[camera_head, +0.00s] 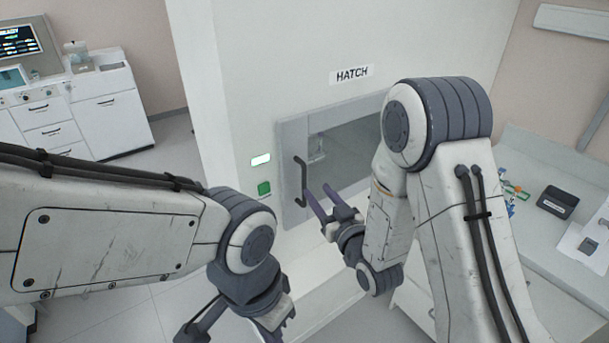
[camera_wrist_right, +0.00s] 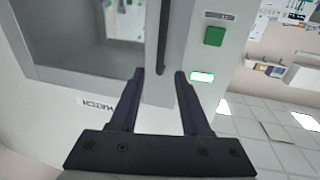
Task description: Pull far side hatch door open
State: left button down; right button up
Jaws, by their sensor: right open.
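The hatch door (camera_head: 292,155) is a grey-framed panel with a window, under a HATCH label, and looks shut. Its dark vertical handle (camera_head: 300,181) is on the door's left side. My right gripper (camera_head: 318,191) is open and empty, just right of and near the handle's lower part. In the right wrist view the handle (camera_wrist_right: 165,38) shows in the gap between the open fingertips (camera_wrist_right: 160,74); whether it lies between them in depth I cannot tell.
A green button (camera_head: 264,188) and a lit white panel (camera_head: 261,160) are on the wall left of the door. A counter (camera_head: 545,225) with a black box (camera_head: 557,201) stands at right. White cabinets (camera_head: 105,110) stand at far left. Floor between is clear.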

aim_at(305, 176)
jog(key=p+x, duration=0.3)
jog(key=x, duration=0.4)
jog(key=shift+w+a+r, duration=0.15)
jog(key=shift+w, duration=0.05)
jog(key=shift+w+a+p, duration=0.3)
jog(key=shift+w, duration=0.35)
grip_shut()
dwell(0.6)
